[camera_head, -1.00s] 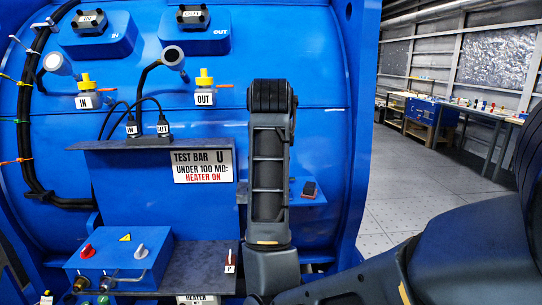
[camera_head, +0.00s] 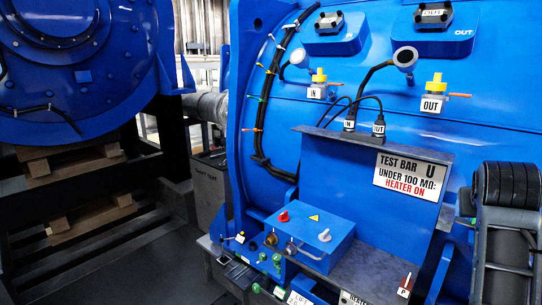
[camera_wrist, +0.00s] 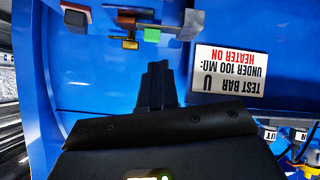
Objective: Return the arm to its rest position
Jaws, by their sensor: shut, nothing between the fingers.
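My gripper (camera_wrist: 157,70) shows in the wrist view as dark narrow fingers, shut with nothing between them. It points toward the blue motor housing (camera_wrist: 100,75), and the distance between them is hard to judge. In the head view my dark arm stands at the right edge, in front of the housing (camera_head: 270,80). The gripper itself cannot be made out there. The white TEST BAR sign (camera_head: 410,177) is left of my arm. It appears upside down in the wrist view (camera_wrist: 229,70), right of the fingers.
A blue control box (camera_head: 310,235) with red and grey knobs sits on a grey shelf (camera_head: 375,270) below the sign. IN valve (camera_head: 318,88) and OUT valve (camera_head: 433,100) stick out above. A second blue machine (camera_head: 80,75) stands at the left. Dark floor lies between.

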